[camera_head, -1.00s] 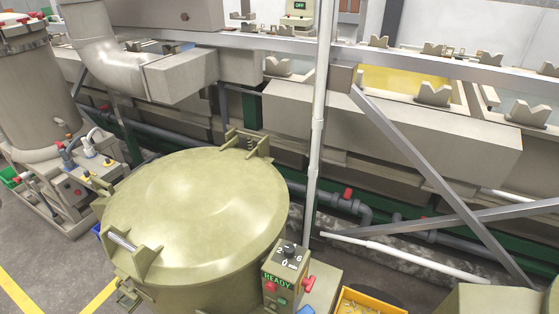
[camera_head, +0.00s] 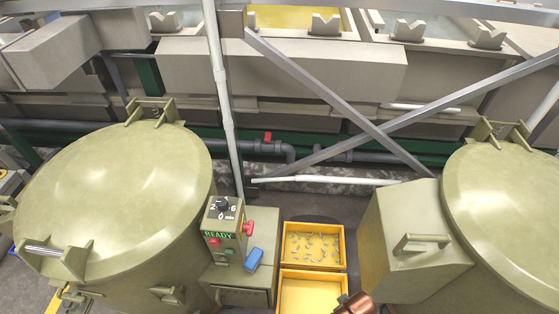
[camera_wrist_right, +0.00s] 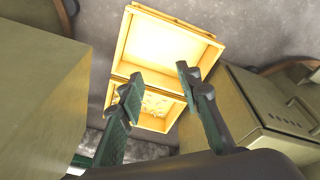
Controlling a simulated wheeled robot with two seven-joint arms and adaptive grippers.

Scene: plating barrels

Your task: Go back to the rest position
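My right gripper (camera_wrist_right: 158,77) shows in the right wrist view with its two dark fingers spread apart and nothing between them. Beyond the fingers lie two yellow bins, one empty (camera_wrist_right: 134,40) and one holding small metal pieces (camera_wrist_right: 172,120). In the head view the bin with pieces (camera_head: 283,247) stands behind the empty bin (camera_head: 312,292). A copper-coloured part (camera_head: 356,303) shows at the bottom edge beside the bins; I cannot tell which part it is. My left gripper is not in view.
A lidded olive barrel (camera_head: 130,190) stands left and another (camera_head: 505,215) right. Beside the left one is a control box (camera_head: 225,235) reading READY, with a blue object (camera_head: 253,259). Crossed metal braces (camera_head: 310,85) and a pale upright pipe (camera_head: 222,90) stand behind.

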